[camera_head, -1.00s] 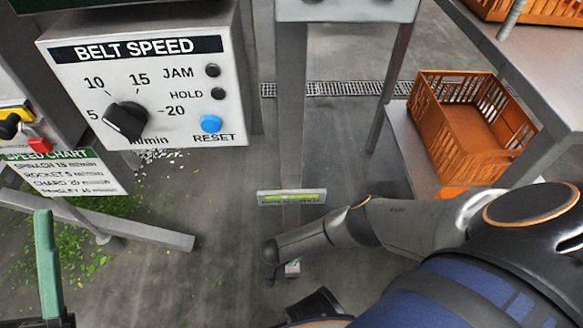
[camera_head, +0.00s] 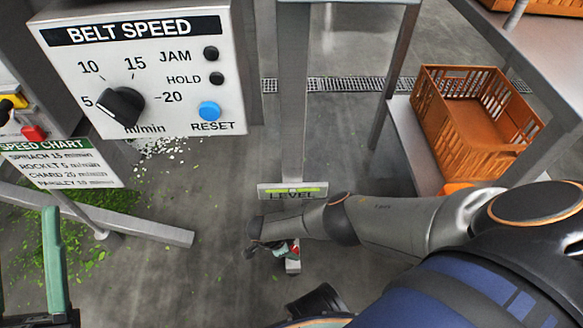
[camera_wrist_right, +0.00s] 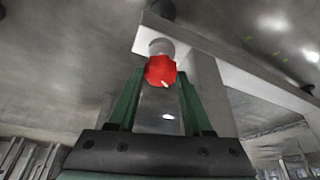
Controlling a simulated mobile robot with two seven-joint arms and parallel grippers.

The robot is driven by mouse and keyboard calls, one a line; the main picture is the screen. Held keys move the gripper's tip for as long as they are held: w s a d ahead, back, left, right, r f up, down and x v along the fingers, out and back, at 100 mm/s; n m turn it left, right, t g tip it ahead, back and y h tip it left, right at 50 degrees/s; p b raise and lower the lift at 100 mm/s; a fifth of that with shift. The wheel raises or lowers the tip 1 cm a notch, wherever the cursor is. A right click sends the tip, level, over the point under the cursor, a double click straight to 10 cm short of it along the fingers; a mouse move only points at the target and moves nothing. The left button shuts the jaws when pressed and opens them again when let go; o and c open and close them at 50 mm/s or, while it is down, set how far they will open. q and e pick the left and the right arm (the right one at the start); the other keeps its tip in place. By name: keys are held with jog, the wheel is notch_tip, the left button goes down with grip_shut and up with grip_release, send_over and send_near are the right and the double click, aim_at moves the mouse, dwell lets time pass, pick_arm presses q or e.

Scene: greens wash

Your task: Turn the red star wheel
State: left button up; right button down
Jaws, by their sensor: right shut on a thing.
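The red star wheel (camera_wrist_right: 160,71) sits below a pale stem under a grey beam in the right wrist view. The green fingers of my right gripper (camera_wrist_right: 161,78) are around it, one on each side, shut on it. In the head view my right gripper (camera_head: 288,251) is low at the foot of the grey post, and a small bit of red shows beside it; most of the wheel is hidden there. One green finger of my left gripper (camera_head: 53,262) shows at the lower left; its other finger is out of view.
A level gauge (camera_head: 293,190) with a yellow-green strip is on the post above my right forearm. The belt speed panel (camera_head: 150,65) stands at upper left, above a slanted grey leg (camera_head: 150,225). An orange crate (camera_head: 470,115) sits on a shelf at right. Greens litter the floor at left.

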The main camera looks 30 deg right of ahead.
jog(key=shift+d, duration=0.1)
dwell(0.4)
jog(key=shift+c, duration=2.3)
grip_release()
jog(key=shift+o, duration=0.7)
jog(key=shift+w, duration=0.15)
